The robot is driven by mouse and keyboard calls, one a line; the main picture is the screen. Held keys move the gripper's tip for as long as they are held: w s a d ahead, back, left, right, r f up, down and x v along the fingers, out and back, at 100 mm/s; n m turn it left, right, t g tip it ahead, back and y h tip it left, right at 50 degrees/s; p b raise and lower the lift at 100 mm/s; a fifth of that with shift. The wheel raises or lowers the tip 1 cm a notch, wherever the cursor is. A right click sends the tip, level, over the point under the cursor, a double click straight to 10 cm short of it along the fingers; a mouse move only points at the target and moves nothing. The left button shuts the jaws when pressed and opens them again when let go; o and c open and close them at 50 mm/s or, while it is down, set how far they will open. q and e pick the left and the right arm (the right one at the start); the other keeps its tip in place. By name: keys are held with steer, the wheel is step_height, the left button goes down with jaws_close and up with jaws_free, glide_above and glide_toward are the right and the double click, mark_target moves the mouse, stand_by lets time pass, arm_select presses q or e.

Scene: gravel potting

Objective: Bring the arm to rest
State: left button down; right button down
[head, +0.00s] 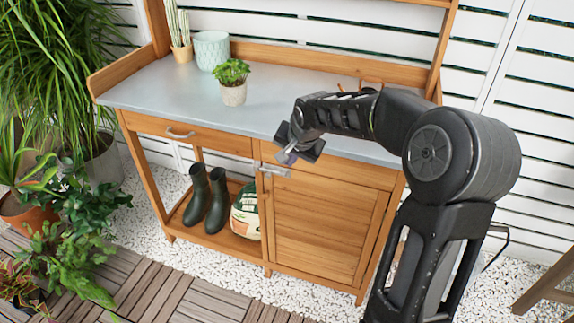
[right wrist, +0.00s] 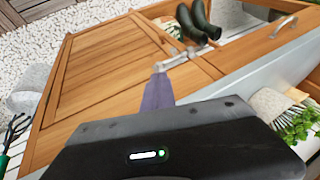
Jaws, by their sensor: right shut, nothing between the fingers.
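My right arm reaches in from the right in the head view. Its gripper (head: 285,157) is shut and empty, in front of the bench's front edge. It points down near a metal handle (head: 273,171) at the upper left of the wooden cabinet door (head: 325,225). In the right wrist view the shut fingers (right wrist: 157,85) show as a purplish strip, with the handle (right wrist: 183,57) just past their tip. I cannot tell whether they touch it. My left gripper is not in view.
The potting bench (head: 150,88) has a grey top with a small potted plant (head: 233,92), a pale green pot (head: 211,50) and a cactus (head: 180,40). Dark boots (head: 207,200) and a bag (head: 246,210) stand on the lower shelf. Large plants crowd the left.

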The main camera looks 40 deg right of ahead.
steer(key=shift+s+r, duration=0.15)
steer(key=shift+r, duration=0.15)
stand_by(0.4)
steer(key=s+a+f+n+y+p, duration=0.3)
steer(key=a+f+n, duration=0.4)
steer(key=a+f, duration=1)
steer(key=s+a+f+n+g+y+p, duration=0.1)
steer(key=s+a+f+g+p, duration=0.1)
steer(key=s+a+f, duration=0.3)
steer(key=s+a+f+n+g+y+p, duration=0.1)
steer(key=s+a+f, duration=0.4)
steer(key=s+a, duration=0.7)
steer(key=s+g+p, duration=0.1)
steer(key=s+g, duration=0.1)
steer(key=s, duration=0.5)
steer(key=shift+a+n+y+p, duration=0.25)
steer(key=shift+n+y+p, duration=0.05)
